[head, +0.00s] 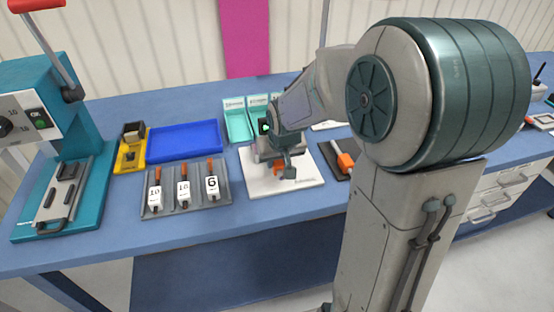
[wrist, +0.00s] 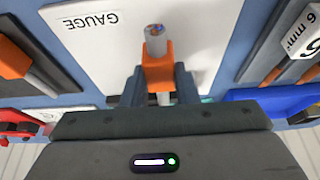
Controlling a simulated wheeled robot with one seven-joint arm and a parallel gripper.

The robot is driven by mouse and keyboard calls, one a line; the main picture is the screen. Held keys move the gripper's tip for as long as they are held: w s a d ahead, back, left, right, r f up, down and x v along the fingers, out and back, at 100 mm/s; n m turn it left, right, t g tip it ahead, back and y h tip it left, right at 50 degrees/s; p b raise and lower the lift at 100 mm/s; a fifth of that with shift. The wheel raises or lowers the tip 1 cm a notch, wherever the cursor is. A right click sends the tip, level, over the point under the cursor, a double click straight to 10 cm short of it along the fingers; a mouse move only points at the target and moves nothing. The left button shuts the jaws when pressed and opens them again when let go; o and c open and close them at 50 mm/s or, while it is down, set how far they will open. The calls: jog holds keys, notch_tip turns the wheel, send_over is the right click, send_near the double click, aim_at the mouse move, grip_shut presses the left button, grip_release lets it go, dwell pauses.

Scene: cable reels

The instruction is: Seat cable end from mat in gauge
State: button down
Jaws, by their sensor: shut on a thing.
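My gripper (wrist: 159,84) is shut on an orange cable end (wrist: 158,62) in the wrist view. A grey tip with coloured wire cores sticks out past the fingers. Behind it is a white mat (wrist: 105,50) lettered GAUGE. In the head view my gripper (head: 281,170) is over this white mat (head: 257,184), with a bit of the orange cable end (head: 278,168) showing under it. The fingers partly hide the cable end there. I cannot tell whether it touches the mat. No separate gauge body can be made out.
A dark pad with an orange block (head: 346,162) lies right of the mat. A grey rack (head: 217,200) of labelled orange pieces, a blue tray (head: 185,141) and a yellow holder (head: 130,158) lie left. Teal bins (head: 236,128) stand behind. A teal press (head: 62,150) stands far left.

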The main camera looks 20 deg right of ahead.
jog(key=shift+f, duration=0.1)
jog(key=shift+f+b, duration=0.85)
jog(key=shift+b, duration=0.05)
jog(key=c, duration=1.1)
grip_release()
jog(key=shift+o, duration=0.2)
jog(key=v, duration=1.4)
jog(key=shift+p, duration=0.4)
jog(key=shift+w, duration=0.1)
